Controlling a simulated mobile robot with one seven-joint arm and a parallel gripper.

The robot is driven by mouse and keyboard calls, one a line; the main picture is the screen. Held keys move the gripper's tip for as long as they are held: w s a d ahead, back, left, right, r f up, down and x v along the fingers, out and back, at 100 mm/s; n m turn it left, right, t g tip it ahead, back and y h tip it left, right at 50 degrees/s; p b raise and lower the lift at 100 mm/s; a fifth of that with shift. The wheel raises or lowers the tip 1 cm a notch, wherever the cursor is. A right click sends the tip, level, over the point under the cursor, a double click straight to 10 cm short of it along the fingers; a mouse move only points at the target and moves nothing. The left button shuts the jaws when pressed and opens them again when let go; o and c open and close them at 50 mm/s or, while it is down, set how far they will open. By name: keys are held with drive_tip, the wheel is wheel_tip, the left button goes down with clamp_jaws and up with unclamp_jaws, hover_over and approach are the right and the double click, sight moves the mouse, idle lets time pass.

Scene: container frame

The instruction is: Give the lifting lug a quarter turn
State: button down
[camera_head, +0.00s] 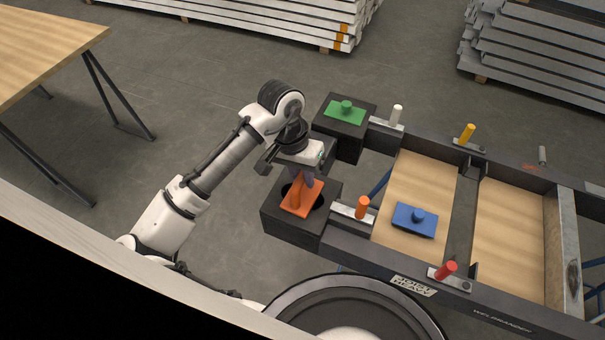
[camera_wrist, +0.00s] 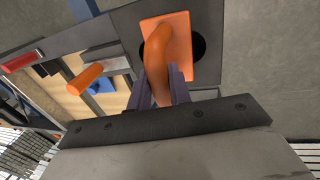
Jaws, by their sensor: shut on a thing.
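The lifting lug I take to be the orange plate with a thick raised orange handle (camera_head: 301,203); it also shows in the wrist view (camera_wrist: 181,32). It sits on top of the near black corner block (camera_head: 283,222), over a dark opening. The plate lies across the opening, whose ends show on both sides of it. My gripper (camera_head: 307,179) reaches down from above and is shut on the handle. In the wrist view my two fingers (camera_wrist: 160,88) stand on either side of the handle. Their exact contact is partly hidden.
A green piece (camera_head: 345,111) sits on the far corner block. A blue piece (camera_head: 415,219) lies on the wooden panel. Orange (camera_head: 362,207), white (camera_head: 397,116), yellow (camera_head: 467,133) and red (camera_head: 446,269) handles stand along the frame. A wooden table (camera_head: 45,45) is at the left.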

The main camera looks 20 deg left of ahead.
drive_tip(key=shift+f, duration=0.1)
drive_tip(key=c, duration=1.2)
unclamp_jaws()
wheel_tip(320, 180, up, 14)
drive_tip(key=a+b, duration=0.2)
drive_tip(key=shift+a+f, duration=0.15)
drive_tip(key=shift+a, duration=0.2)
